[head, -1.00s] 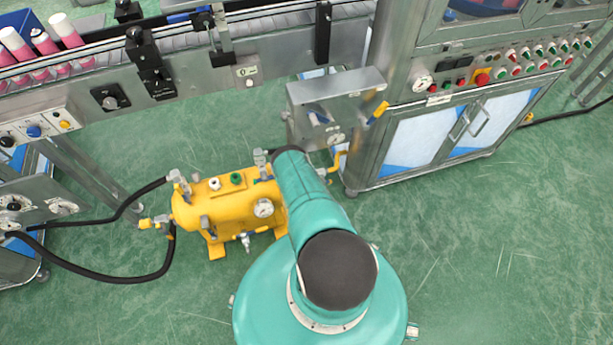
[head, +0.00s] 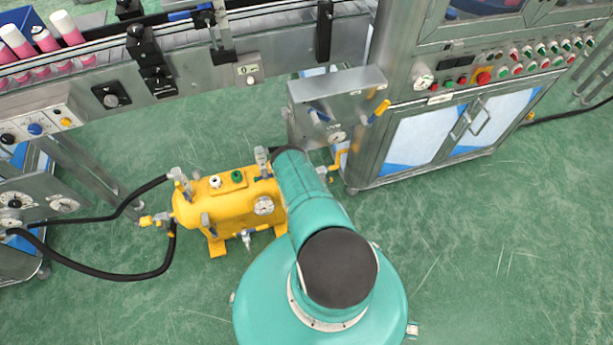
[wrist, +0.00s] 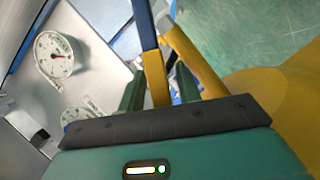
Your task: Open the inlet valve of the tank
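The yellow tank (head: 235,207) stands on the floor left of my teal arm, with a gauge, fittings and small valves on it. A yellow pipe piece (head: 340,160) shows past my arm on the right. Which fitting is the inlet valve is not clear. In the head view my arm hides my gripper. In the wrist view my gripper (wrist: 160,88) has its two dark green fingers apart, on either side of a blue and yellow bar (wrist: 155,75). A grip on the bar is not evident. A second yellow bar (wrist: 195,62) slants past the right finger.
A steel panel (head: 350,88) with a gauge, a blue lever (head: 319,115) and a yellow lever (head: 379,111) stands behind the tank. A control cabinet (head: 420,135) is at right, a conveyor (head: 280,45) at the back. Black hoses (head: 100,270) run left.

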